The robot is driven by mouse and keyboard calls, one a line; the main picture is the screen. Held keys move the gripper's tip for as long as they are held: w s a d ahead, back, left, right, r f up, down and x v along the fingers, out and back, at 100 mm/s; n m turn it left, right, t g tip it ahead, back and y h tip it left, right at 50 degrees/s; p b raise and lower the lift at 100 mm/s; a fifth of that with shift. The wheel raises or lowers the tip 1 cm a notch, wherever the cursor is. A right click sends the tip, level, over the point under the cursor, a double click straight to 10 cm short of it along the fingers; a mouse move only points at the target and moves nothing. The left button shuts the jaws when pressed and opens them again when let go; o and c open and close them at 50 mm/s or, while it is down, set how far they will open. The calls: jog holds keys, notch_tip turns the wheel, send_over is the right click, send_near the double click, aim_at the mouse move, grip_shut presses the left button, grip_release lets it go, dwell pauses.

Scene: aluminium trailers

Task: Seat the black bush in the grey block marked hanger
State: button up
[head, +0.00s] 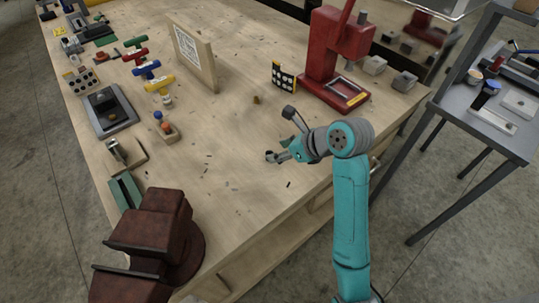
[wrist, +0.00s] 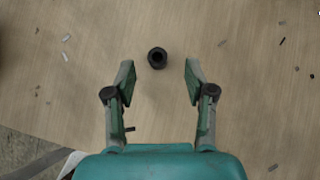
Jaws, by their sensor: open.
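The black bush (wrist: 157,58) is a short dark ring with a hole, standing on the wooden bench top in the wrist view. It lies just ahead of and between the fingers of my gripper (wrist: 158,76). The fingers are apart and touch nothing. In the head view my gripper (head: 280,136) is low over the middle of the bench; I cannot make out the bush there. Two grey blocks, one (head: 375,65) and another (head: 404,82), stand right of the red press. No hanger mark is readable, so I cannot tell which block it names.
The red press (head: 335,55) stands at the back right, beside a black-and-yellow holed plate (head: 284,77). A small brownish piece (head: 257,100) lies beyond my gripper. A rusty vise (head: 150,245) is at front left. Small scraps dot the otherwise clear middle of the bench (head: 225,185).

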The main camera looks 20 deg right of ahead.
jog(key=x, duration=0.4)
jog(key=shift+s+f, duration=0.15)
jog(key=shift+c, duration=0.2)
grip_shut()
notch_tip(320, 180, up, 10)
dwell(0.4)
